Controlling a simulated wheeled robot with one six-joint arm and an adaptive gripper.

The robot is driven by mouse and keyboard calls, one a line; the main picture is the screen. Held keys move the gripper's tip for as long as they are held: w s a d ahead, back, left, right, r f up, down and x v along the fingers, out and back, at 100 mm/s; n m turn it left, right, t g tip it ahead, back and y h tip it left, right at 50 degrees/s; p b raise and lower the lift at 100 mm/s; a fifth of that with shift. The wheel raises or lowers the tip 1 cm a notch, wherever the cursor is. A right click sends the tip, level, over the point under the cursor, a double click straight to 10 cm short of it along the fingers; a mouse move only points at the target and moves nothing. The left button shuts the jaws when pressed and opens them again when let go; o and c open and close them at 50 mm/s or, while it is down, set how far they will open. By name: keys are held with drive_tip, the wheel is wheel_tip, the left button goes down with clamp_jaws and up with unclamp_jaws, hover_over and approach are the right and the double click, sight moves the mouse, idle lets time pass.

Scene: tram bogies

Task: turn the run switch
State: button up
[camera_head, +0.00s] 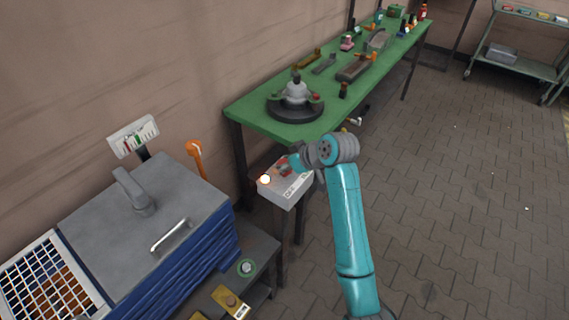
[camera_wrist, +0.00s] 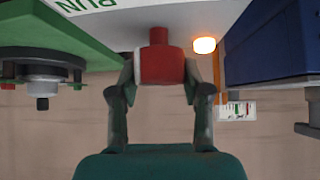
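The control box (camera_head: 284,196) is a small pale grey box on a post beside the green bench. Its red switch (camera_head: 286,171) shows partly behind my gripper (camera_head: 294,164). In the wrist view the red switch knob (camera_wrist: 161,66) stands between the two fingers of my gripper (camera_wrist: 161,78), which sit close against its sides. The knob hangs from the pale box face (camera_wrist: 205,18) at the top, with upside-down green lettering, RUN (camera_wrist: 70,6), to its left. A lit orange lamp (camera_wrist: 204,45) is beside the knob and also shows in the head view (camera_head: 265,180).
A green workbench (camera_head: 250,112) with parts on it stands behind the box. A grey-and-blue cabinet (camera_head: 190,205) with an orange lever (camera_head: 196,155) is to the left. A shelf trolley (camera_head: 525,62) is at the far right. The paved floor (camera_head: 450,200) on the right is clear.

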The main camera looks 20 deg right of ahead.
drive_tip(key=c, duration=0.4)
drive_tip(key=shift+o, duration=0.2)
drive_tip(key=shift+m+h, duration=0.3)
drive_tip(key=shift+m, duration=0.1)
drive_tip(key=shift+a+m+t+h, duration=0.1)
drive_tip(key=shift+m+t+h, duration=0.3)
drive_tip(key=shift+m+h, duration=0.45)
drive_tip(key=m+h, duration=0.3)
drive_tip(key=m, duration=0.1)
drive_tip(key=shift+m, duration=0.35)
drive_tip(key=m+h, duration=0.3)
drive_tip(key=m, duration=0.1)
drive_tip(key=shift+m+g+h, duration=0.25)
drive_tip(key=shift+m+g, duration=0.05)
drive_tip(key=shift+m+g+h, duration=1)
drive_tip(key=shift+m+h, duration=0.2)
drive_tip(key=shift+m, duration=0.8)
